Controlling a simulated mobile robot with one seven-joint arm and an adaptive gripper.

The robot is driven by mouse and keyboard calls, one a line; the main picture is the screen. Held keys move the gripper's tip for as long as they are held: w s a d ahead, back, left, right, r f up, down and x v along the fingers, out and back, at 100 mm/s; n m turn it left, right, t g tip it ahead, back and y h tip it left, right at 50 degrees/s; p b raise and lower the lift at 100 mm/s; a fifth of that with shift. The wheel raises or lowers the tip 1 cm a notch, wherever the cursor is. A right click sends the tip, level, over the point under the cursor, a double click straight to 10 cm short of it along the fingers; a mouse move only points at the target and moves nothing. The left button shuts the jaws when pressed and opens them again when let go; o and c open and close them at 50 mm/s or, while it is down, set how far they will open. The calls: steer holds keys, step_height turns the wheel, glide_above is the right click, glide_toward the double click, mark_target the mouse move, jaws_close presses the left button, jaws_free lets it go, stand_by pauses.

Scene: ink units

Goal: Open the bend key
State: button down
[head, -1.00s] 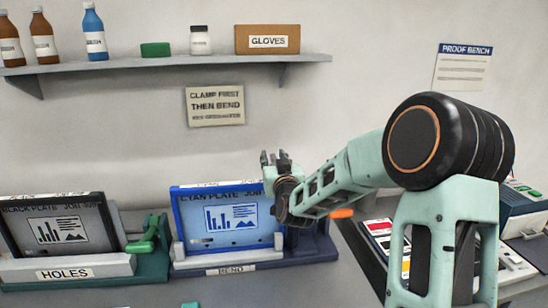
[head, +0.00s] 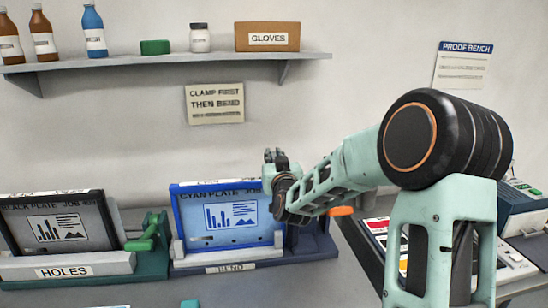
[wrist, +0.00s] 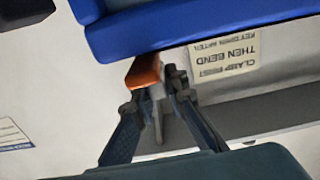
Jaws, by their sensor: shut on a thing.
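The blue-framed cyan plate board (head: 222,218) stands upright in the unit labelled BEND (head: 230,267). My gripper (head: 276,156) is beside the board's upper right corner in the head view. In the wrist view my gripper (wrist: 158,103) is shut on the bend key (wrist: 145,71), an orange-ended piece just beside the blue frame. A grey part runs down between the fingers there. My wrist hides the rest of that side of the unit.
The HOLES unit (head: 64,272) with a green lever (head: 143,240) and a black plate board (head: 55,230) stands to the left. A wall shelf (head: 165,66) carries bottles and a GLOVES box (head: 267,38). A wall sign (head: 214,104) reads CLAMP FIRST THEN BEND.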

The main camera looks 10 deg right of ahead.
steer(key=shift+a+f+m+h+b, duration=0.15)
steer(key=shift+m+h+b, duration=0.25)
steer(key=shift+h+b, duration=0.3)
steer(key=shift+a+b, duration=0.1)
steer(key=shift+b, duration=0.4)
steer(key=m+h+b, duration=0.1)
steer(key=m+h, duration=0.1)
steer(key=h, duration=0.1)
steer(key=shift+g, duration=0.3)
steer(key=m+h, duration=0.1)
steer(key=m+g+h+p, duration=0.1)
steer(key=h, duration=0.1)
steer(key=m+g+h, duration=0.1)
steer(key=h, duration=0.1)
steer(key=shift+r+m+p, duration=0.3)
steer(key=shift+p, duration=0.1)
steer(key=shift+d+f+m+g+h+p, duration=0.1)
steer(key=shift+d+m+g+h+p, duration=0.1)
steer(key=shift+m+g+h+p, duration=0.9)
steer(key=shift+h+b, duration=0.3)
steer(key=shift+h, duration=0.1)
steer(key=c, duration=1.9)
jaws_free()
steer(key=shift+c, duration=0.2)
